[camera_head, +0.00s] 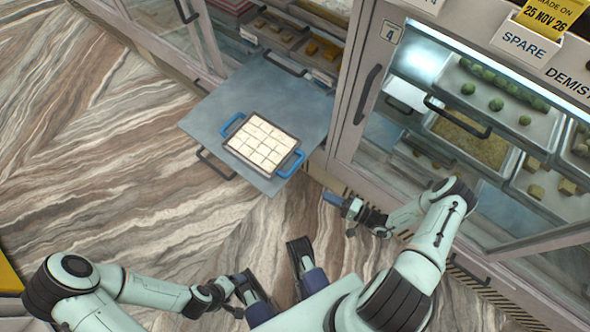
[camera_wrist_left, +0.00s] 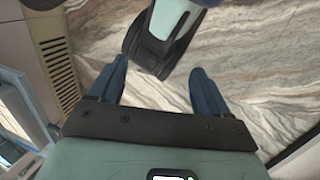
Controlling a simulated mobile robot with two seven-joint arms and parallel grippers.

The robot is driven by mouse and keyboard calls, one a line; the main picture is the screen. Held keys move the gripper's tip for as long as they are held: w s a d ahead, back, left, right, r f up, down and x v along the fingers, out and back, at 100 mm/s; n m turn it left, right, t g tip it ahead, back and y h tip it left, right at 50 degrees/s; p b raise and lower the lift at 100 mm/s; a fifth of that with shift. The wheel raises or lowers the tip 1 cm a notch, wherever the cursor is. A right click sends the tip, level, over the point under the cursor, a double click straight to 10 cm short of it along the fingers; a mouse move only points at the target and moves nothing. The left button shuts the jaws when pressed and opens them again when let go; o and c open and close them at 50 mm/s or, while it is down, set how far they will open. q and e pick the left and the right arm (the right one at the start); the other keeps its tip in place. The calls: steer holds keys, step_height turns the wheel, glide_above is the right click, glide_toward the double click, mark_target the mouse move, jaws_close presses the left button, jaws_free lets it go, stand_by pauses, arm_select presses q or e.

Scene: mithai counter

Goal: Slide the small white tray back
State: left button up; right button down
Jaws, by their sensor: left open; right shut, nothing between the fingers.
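A small tray of white square pieces (camera_head: 263,140) lies on a pulled-out grey shelf (camera_head: 205,113). It has a dark rim and a blue handle at each end. My right gripper (camera_head: 342,203) is shut and empty, beyond the shelf's lower right side, apart from the tray. My left gripper (camera_head: 228,294) is low in the head view, over the floor and well away from the tray. In the left wrist view its blue fingers (camera_wrist_left: 158,66) stand apart with nothing held. The tray does not show in the left wrist view.
The glass counter (camera_head: 345,130) stands to the right, holding trays of green and yellow sweets. A small whitish item (camera_head: 408,93) sits inside it. A dark handle (camera_head: 367,94) sticks out from its frame. Open marbled floor (camera_head: 90,150) lies to the left.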

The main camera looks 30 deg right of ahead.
steer(key=w+d+t+h, duration=0.1)
steer(key=d+h, duration=0.1)
steer(key=d, duration=0.2)
steer(key=b, duration=0.2)
glide_toward(289, 162)
step_height(289, 162, up, 3)
steer(key=w, duration=0.2)
arm_select(q)
steer(key=shift+t+y, duration=0.3)
steer(key=shift+t, duration=0.3)
steer(key=w+f, duration=0.1)
steer(key=w+a+f, duration=0.1)
steer(key=w+f, duration=0.1)
steer(key=shift+w+a+f, duration=0.2)
steer(key=shift+a, duration=0.2)
arm_select(e)
steer(key=shift+w+a+f, duration=0.1)
steer(key=shift+a+f, duration=0.1)
steer(key=shift+a, duration=0.15)
steer(key=x, duration=0.7)
steer(key=shift+w+a+r, duration=0.2)
steer(key=shift+w, duration=0.1)
arm_select(q)
steer(key=shift+w+f, duration=0.1)
steer(key=shift+a, duration=0.1)
